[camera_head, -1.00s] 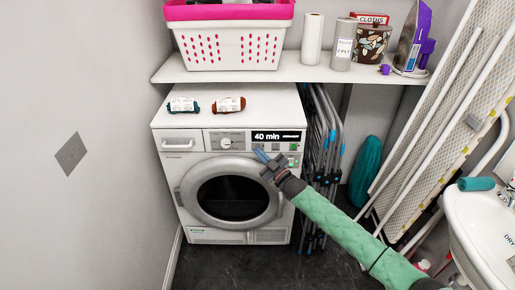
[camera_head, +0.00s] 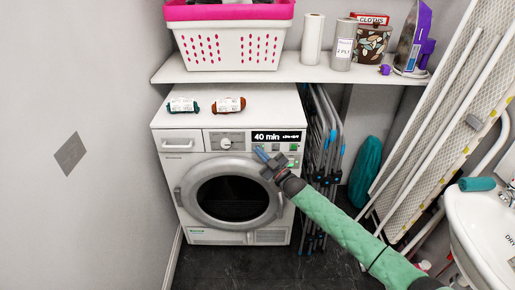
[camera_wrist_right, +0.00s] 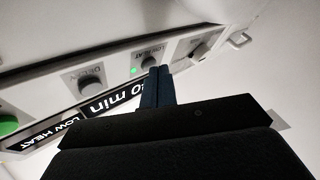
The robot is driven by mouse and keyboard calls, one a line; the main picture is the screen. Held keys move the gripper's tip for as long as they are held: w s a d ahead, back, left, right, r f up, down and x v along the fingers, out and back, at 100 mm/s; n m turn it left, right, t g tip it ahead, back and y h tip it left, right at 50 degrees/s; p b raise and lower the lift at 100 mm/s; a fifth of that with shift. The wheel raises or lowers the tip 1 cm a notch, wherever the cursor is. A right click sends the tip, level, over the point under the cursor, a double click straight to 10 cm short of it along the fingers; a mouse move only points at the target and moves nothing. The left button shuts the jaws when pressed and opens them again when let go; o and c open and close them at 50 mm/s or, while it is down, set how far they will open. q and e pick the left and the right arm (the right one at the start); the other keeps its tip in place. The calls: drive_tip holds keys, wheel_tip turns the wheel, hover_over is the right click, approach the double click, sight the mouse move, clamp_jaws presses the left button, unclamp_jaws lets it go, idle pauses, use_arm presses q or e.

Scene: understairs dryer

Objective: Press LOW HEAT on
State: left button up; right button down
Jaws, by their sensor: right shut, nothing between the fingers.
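The white dryer (camera_head: 170,215) stands against the back wall, its control panel along the top front. The dark display (camera_head: 276,136) shows 40 min. In the right wrist view the display (camera_wrist_right: 50,132) also shows LOW HEAT. My right gripper (camera_head: 261,153) is shut and empty in front of the panel. In the wrist view its fingertips (camera_wrist_right: 158,70) are right at the LOW HEAT button and partly cover it; I cannot tell if they touch. My left gripper is not in view.
A shelf (camera_head: 300,73) with a basket (camera_head: 230,45) overhangs the dryer. A folded rack (camera_head: 322,150) stands close on the right; a sink (camera_head: 480,225) is at far right.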

drive_tip(key=shift+s, duration=0.5)
drive_tip(key=shift+s+p, duration=0.1)
drive_tip(key=shift+p, duration=0.25)
drive_tip(key=s+p, duration=0.3)
drive_tip(key=s, duration=0.3)
drive_tip(key=shift+w, duration=0.1)
